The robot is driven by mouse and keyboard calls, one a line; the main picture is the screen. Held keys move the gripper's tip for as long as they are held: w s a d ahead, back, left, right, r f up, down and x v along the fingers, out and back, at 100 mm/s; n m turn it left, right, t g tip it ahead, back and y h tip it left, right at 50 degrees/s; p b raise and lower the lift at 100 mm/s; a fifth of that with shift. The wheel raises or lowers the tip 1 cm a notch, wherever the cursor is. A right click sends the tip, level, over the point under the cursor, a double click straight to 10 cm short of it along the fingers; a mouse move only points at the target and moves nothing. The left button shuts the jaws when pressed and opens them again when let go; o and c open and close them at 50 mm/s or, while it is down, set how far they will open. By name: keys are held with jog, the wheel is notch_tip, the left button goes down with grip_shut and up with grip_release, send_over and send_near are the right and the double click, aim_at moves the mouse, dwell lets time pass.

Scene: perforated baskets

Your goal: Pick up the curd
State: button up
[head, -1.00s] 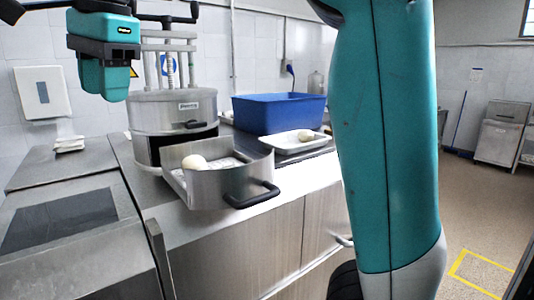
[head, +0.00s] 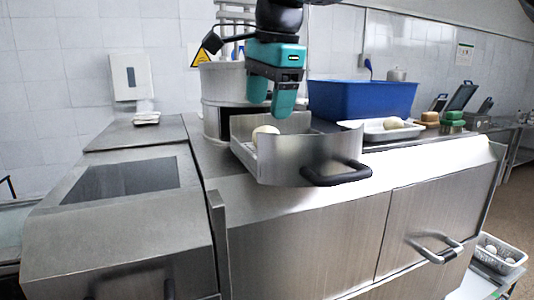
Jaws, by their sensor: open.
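A pale, rounded curd (head: 265,133) rests in the open steel drawer (head: 310,160) of the cylindrical metal machine (head: 222,88). The drawer's black handle (head: 337,175) sticks out at the front. My gripper (head: 270,107) is above the drawer, pointing down. Its teal fingers are apart with nothing seen between them. In the picture the fingertips are just above and to the right of the curd; the exact height gap is hard to tell. The curd's lower part is hidden by the drawer wall.
A blue bin (head: 360,98) and a white tray (head: 375,134) with a similar pale piece (head: 393,123) stand to the right. A perforated basket (head: 505,262) with pale balls is low at the right. The steel counter at left (head: 130,240) is mostly clear.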

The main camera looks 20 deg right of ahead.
aim_at(269, 127)
jog(key=shift+d+p+x, duration=0.15)
jog(key=shift+p+x, duration=0.3)
jog(key=shift+x, duration=1.2)
jog(key=shift+d+p+x, duration=0.15)
jog(key=shift+p+x, duration=0.3)
jog(key=shift+x, duration=1.15)
jog(key=c, duration=0.7)
